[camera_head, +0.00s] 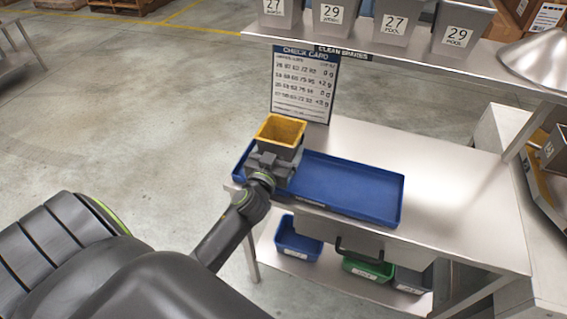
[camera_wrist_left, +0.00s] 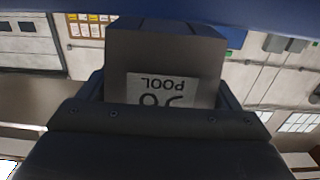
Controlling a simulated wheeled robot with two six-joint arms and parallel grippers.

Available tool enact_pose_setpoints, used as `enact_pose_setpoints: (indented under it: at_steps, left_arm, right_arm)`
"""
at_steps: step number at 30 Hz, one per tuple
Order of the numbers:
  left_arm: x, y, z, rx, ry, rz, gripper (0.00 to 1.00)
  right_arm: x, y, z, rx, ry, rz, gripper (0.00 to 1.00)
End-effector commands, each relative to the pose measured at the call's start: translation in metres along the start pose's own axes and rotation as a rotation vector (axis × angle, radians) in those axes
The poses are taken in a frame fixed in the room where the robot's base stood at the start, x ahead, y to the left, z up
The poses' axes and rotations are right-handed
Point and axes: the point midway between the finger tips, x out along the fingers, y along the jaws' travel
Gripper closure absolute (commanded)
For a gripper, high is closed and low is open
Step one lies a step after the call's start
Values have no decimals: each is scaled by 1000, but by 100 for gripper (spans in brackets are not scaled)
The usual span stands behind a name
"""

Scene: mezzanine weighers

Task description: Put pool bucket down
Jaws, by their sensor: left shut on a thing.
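The pool bucket (camera_head: 281,131) is a small grey bucket with a yellow inside, at the left end of the blue tray (camera_head: 350,187) on the steel bench. My left gripper (camera_head: 270,170) is shut on the bucket from the near side. In the left wrist view the bucket (camera_wrist_left: 165,60) fills the middle, with a white label reading POOL upside down, between the fingers of my gripper (camera_wrist_left: 165,100). The bucket's base is hidden behind the gripper in the head view, so I cannot tell whether it touches the tray. My right gripper is not in view.
A check card (camera_head: 303,85) stands behind the bucket. Numbered grey buckets (camera_head: 396,22) line the shelf above. The rest of the blue tray and the bench to its right (camera_head: 440,175) are clear. Blue (camera_head: 298,240) and green (camera_head: 367,268) bins sit below.

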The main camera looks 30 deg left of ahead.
Motion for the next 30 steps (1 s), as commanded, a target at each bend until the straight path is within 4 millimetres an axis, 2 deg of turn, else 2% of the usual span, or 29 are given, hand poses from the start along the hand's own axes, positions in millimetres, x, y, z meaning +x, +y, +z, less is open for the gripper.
enact_pose_setpoints:
  at_steps: [9, 23, 24, 27, 30]
  left_arm:
    - [0, 1, 36, 0, 1, 1, 53]
    - [0, 1, 41, -1, 3, 1, 53]
    - [0, 0, 41, -1, 0, 0, 10]
    - [0, 0, 41, 0, 0, 0, 0]
    - [0, 0, 41, 0, 0, 0, 0]
  right_arm:
    - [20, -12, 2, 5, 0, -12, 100]
    - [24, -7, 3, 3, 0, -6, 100]
    - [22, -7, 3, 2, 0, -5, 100]
    - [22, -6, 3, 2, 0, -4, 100]
    - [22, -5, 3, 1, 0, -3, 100]
